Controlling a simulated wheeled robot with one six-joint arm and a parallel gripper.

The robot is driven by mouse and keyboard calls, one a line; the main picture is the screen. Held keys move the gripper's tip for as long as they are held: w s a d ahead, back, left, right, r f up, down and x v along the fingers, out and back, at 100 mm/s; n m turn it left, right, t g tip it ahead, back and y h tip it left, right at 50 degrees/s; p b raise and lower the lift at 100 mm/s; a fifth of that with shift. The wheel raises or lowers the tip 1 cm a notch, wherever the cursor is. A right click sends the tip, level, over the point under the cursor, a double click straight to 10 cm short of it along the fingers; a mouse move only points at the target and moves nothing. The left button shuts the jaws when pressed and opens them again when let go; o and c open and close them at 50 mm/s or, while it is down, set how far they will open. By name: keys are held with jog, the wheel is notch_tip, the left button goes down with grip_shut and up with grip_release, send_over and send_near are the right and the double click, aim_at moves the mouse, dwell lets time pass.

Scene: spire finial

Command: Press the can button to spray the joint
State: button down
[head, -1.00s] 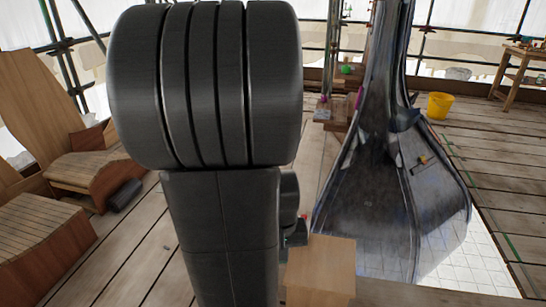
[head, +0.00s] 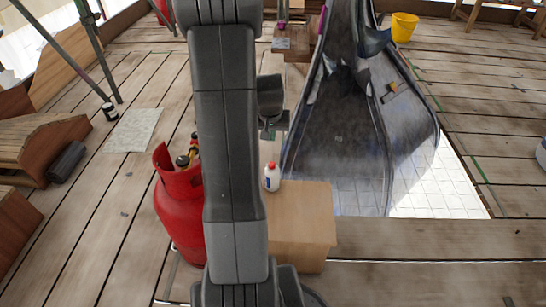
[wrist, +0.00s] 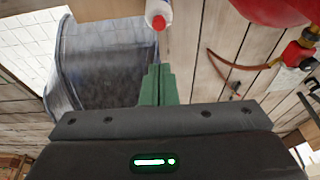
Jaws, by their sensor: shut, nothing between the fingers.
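A small white can with a red top (head: 271,178) stands upright on a light wooden block (head: 302,225). In the wrist view the can (wrist: 157,10) shows at the top edge, its red top facing me. My gripper (wrist: 158,85) has green fingers closed together with nothing between them. They point toward the can with a gap left. In the head view my gripper (head: 269,132) is mostly hidden behind my arm, above and beyond the can. The dark metal spire (head: 335,160) flares out right of the can; I cannot make out which seam is the joint.
A red gas cylinder (head: 181,215) stands left of my arm and shows in the wrist view (wrist: 270,8) with a hose (wrist: 235,62). A floor opening (head: 430,185) shows white tiles below. A yellow bucket (head: 404,27) stands farther back.

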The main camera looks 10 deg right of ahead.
jog(key=b, duration=0.5)
send_near(272, 163)
jog(key=x, duration=0.5)
jog(key=shift+w+d+f, duration=0.1)
jog(key=shift+w, duration=0.2)
jog(key=shift+f, duration=0.65)
